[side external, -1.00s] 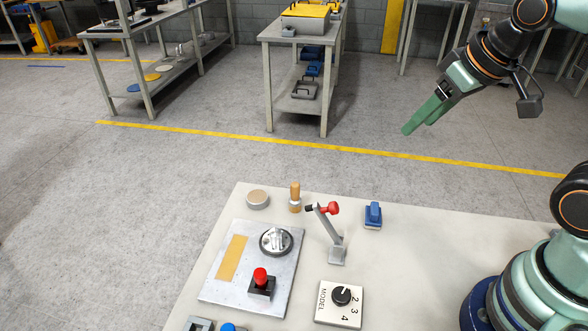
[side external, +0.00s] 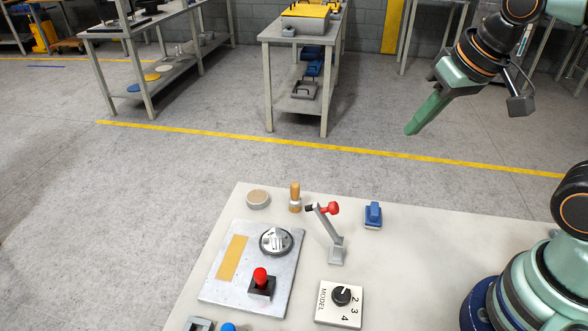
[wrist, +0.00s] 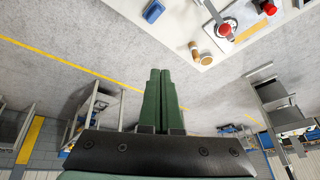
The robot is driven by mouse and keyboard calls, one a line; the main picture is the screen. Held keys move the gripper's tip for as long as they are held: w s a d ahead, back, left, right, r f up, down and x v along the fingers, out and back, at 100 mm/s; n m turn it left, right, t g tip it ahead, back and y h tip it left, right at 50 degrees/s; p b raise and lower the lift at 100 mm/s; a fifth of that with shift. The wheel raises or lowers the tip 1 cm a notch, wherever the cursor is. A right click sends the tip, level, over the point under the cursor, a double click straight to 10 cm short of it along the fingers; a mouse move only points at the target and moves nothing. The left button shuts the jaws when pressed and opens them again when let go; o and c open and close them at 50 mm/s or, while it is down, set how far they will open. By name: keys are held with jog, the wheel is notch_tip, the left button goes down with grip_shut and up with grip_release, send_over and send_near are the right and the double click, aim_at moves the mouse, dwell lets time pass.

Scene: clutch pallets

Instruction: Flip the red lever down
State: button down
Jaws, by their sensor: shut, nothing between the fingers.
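The red lever (side external: 331,208) stands upright on the work table, a grey arm tilted a little to the left with a red knob at its top. It rises from a small grey base (side external: 336,256). In the wrist view the red knob (wrist: 224,29) shows at the upper right. My gripper (side external: 411,131) is high up at the right, well above and apart from the lever. Its two green fingers (wrist: 160,72) are together with nothing between them.
The air around my gripper is clear.

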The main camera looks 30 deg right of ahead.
jog(key=s+a+m+g, duration=0.3)
jog(key=a+m, duration=0.4)
jog(key=a, duration=0.1)
jog(key=shift+a+r+m, duration=0.3)
jog(key=shift+a, duration=0.05)
jog(key=shift+w+f, duration=0.1)
jog(key=shift+f, duration=0.05)
jog(key=w+a+f, duration=0.1)
jog(key=w+f, duration=0.1)
jog(key=f, duration=0.3)
jog(key=w+a+f, duration=0.2)
jog(key=f, duration=0.4)
jog(key=shift+a+f+y, duration=0.15)
jog(key=shift+a+y, duration=0.1)
jog(key=shift+y, duration=0.05)
jog(key=shift+w, duration=0.1)
